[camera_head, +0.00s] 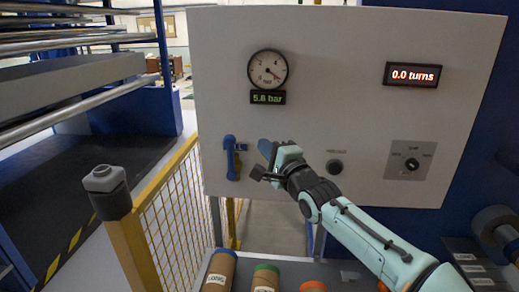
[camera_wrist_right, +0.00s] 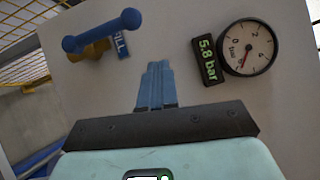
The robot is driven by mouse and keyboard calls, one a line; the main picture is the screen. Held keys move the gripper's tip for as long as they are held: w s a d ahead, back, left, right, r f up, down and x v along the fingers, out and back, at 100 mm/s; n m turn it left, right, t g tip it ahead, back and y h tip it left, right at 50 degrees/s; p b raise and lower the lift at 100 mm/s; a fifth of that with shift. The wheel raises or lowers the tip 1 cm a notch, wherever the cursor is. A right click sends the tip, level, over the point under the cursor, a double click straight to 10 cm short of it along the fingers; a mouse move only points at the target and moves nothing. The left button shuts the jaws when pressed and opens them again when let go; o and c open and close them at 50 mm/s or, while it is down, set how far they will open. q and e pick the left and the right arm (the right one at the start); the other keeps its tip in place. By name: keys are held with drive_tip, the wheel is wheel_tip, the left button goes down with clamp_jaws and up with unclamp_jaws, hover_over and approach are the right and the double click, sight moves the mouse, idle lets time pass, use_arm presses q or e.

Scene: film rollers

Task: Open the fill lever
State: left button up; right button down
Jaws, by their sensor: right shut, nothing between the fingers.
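The fill lever (camera_head: 230,158) is a blue handle on the white panel, left of my right gripper, and stands roughly upright in the head view. In the right wrist view the lever (camera_wrist_right: 102,31) shows at the upper left, with a ball at each end, a brass-coloured valve body (camera_wrist_right: 90,52) behind it and a blue FILL label (camera_wrist_right: 121,44). My right gripper (camera_head: 265,149) is shut and empty, its blue fingers (camera_wrist_right: 158,72) together in front of the panel. It is apart from the lever, to its right. My left gripper is not in view.
A round pressure gauge (camera_head: 267,69) with a 5.8 bar display (camera_head: 268,98) is above. A yellow mesh fence (camera_head: 166,210) stands left. Several rolls lie below.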

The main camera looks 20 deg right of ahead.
drive_tip(key=s, duration=0.5)
drive_tip(key=shift+r, duration=0.4)
drive_tip(key=shift+w, duration=0.1)
